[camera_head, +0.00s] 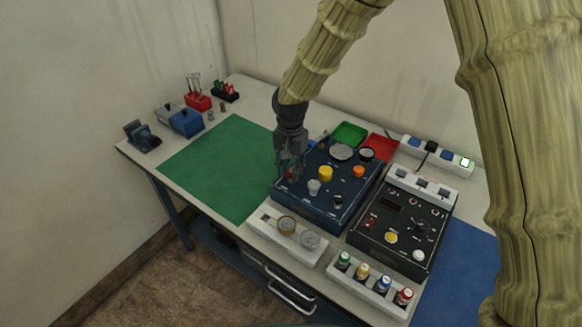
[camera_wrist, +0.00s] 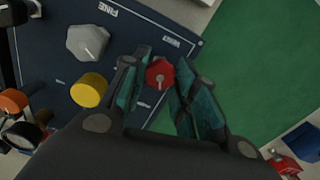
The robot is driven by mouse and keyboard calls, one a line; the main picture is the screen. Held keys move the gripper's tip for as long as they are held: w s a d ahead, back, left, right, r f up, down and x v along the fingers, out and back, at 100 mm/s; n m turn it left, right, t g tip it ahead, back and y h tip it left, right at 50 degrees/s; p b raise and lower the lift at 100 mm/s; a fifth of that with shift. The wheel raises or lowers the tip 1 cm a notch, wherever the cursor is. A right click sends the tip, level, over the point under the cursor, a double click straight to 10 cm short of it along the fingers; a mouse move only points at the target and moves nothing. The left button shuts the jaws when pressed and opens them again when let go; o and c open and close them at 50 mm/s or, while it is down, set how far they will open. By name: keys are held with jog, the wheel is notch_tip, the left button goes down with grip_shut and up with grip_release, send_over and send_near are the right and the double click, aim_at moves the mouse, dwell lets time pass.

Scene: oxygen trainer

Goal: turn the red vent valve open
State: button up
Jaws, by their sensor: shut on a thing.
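The red vent valve (camera_wrist: 159,74) is a small red knob with a pale pointer line, near the edge of the dark blue panel. In the wrist view my gripper (camera_wrist: 160,85) has its two teal-padded fingers on either side of the knob, shut on it. In the head view my gripper (camera_head: 290,170) points down at the far left part of the blue panel (camera_head: 335,210); only a bit of red shows between the fingers. A grey knob (camera_wrist: 87,42) and a yellow knob (camera_wrist: 89,90) sit beside the valve on the panel.
A black control box (camera_head: 383,238) stands right of the panel. A white gauge block (camera_head: 265,226) and a rack of several small bottles (camera_head: 353,277) stand in front. A green mat (camera_head: 215,165) lies clear to the left. Red and green trays (camera_head: 350,133) are behind.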

jog(key=n, duration=0.4)
jog(key=shift+s+f+n+p, duration=0.1)
jog(key=shift+n+p, duration=0.25)
jog(key=shift+n, duration=0.05)
jog(key=n, duration=0.5)
jog(key=shift+p, duration=0.4)
jog(key=n, duration=0.5)
jog(key=shift+s+f+p, duration=0.1)
jog(key=shift+p, duration=0.3)
jog(key=n, duration=0.4)
jog(key=shift+p, duration=0.35)
jog(key=shift+n, duration=0.3)
jog(key=o, duration=1)
